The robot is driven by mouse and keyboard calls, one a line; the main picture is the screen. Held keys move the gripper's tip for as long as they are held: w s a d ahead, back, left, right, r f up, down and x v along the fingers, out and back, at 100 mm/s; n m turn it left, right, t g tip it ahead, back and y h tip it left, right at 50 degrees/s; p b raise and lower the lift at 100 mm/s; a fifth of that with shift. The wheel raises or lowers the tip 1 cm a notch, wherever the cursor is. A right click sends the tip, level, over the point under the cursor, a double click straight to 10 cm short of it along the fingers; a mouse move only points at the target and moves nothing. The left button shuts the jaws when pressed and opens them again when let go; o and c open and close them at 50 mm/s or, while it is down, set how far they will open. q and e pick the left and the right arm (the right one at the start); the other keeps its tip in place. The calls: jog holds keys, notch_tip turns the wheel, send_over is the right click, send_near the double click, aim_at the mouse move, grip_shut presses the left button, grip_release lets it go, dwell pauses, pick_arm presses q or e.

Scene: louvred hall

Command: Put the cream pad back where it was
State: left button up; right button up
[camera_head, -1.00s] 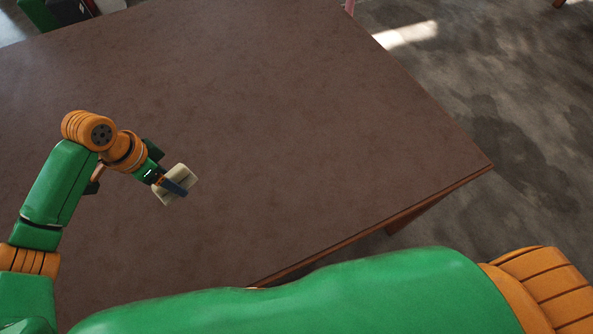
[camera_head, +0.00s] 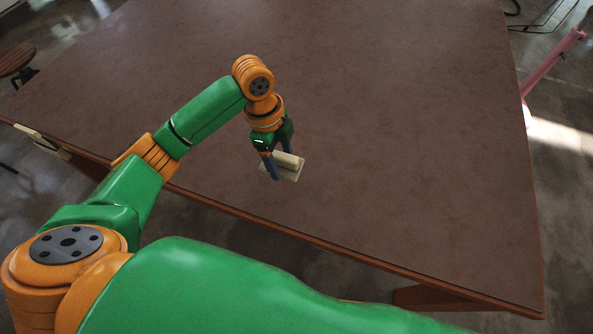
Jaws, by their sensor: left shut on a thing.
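The cream pad (camera_head: 291,172) is a small pale block with a raised part on top. It is at the middle of the camera_head view, over the brown table (camera_head: 400,150). My left gripper (camera_head: 279,168) points down and is shut on the pad, with its blue-grey fingers on either side of the raised part. I cannot tell whether the pad touches the table top or hangs just above it. My right gripper is out of view.
The table top around the pad is bare. Its near edge runs below the pad, and its right edge lies far right. A pink post (camera_head: 552,62) stands beyond the right edge. A brown stool (camera_head: 16,60) stands at the far left.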

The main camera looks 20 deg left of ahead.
aim_at(296, 168)
pick_arm(q)
jog(key=d+f, duration=0.1)
jog(key=f, duration=0.1)
jog(key=w+d+f, duration=0.1)
jog(key=d+f, duration=0.1)
jog(key=shift+d+f, duration=0.1)
jog(key=shift+d, duration=0.1)
notch_tip(296, 168, down, 3)
jog(key=shift+a+r, duration=0.15)
jog(key=shift+r, duration=0.05)
jog(key=shift+f, duration=0.25)
jog(key=o, duration=1.2)
jog(key=shift+o, duration=0.2)
jog(key=shift+r, duration=0.45)
jog(key=r, duration=0.3)
jog(key=a+r, duration=0.1)
jog(key=r, duration=0.7)
jog(key=shift+a+r+p, duration=0.2)
jog(key=shift+a+p, duration=0.2)
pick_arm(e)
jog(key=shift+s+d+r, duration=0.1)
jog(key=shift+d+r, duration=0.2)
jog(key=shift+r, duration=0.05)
